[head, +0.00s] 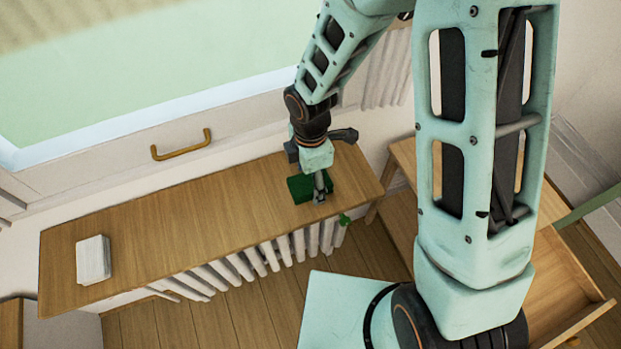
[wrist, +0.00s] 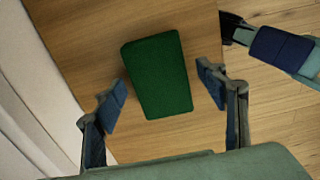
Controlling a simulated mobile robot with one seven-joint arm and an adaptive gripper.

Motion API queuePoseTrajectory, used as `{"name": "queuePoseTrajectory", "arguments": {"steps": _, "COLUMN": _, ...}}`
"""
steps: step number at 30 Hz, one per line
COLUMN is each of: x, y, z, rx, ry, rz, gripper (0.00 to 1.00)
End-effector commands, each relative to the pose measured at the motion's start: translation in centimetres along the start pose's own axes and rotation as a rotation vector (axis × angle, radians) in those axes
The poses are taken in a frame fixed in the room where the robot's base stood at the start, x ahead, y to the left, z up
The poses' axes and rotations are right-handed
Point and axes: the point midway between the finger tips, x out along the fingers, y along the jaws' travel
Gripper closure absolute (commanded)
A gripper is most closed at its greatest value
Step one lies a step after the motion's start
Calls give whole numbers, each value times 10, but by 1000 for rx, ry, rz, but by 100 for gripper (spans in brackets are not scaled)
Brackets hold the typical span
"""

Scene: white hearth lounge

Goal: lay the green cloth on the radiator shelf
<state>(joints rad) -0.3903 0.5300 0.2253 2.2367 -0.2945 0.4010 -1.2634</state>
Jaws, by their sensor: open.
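The green cloth (head: 299,190) is a folded, dark green block lying flat on the right part of the wooden radiator shelf (head: 190,220). In the wrist view the cloth (wrist: 157,75) rests on the shelf's bare wood (wrist: 85,35). My gripper (head: 319,192) is over the cloth, partly hiding it in the head view. In the wrist view my gripper (wrist: 163,88) is open, with one finger on each side of the cloth's near part. Gaps show between both fingers and the cloth, so nothing is held. The gripper's exact height above the shelf is hard to tell.
A white folded stack (head: 93,260) lies at the shelf's left end. A white radiator (head: 250,263) is below the shelf, with a green knob (head: 344,219) at its right. A wooden table (head: 405,160) stands at the right. The shelf's middle is clear.

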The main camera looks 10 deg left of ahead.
Motion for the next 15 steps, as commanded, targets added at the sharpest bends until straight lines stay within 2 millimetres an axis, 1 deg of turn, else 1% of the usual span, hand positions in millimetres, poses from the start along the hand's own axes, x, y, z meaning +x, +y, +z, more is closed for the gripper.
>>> {"name": "queuePoseTrajectory", "arguments": {"steps": 1, "x": -10, "y": 2, "z": 1, "rx": 2, "ry": 0, "rz": 6, "gripper": 34}}
{"name": "queuePoseTrajectory", "arguments": {"steps": 5, "x": -37, "y": 2, "z": 1, "rx": 3, "ry": 0, "rz": 7, "gripper": 34}}
{"name": "queuePoseTrajectory", "arguments": {"steps": 9, "x": -69, "y": 2, "z": 1, "rx": 2, "ry": -1, "rz": 7, "gripper": 34}}
{"name": "queuePoseTrajectory", "arguments": {"steps": 12, "x": -88, "y": 1, "z": 1, "rx": 3, "ry": -1, "rz": 6, "gripper": 34}}
{"name": "queuePoseTrajectory", "arguments": {"steps": 15, "x": -102, "y": 1, "z": 1, "rx": 2, "ry": -1, "rz": 5, "gripper": 34}}
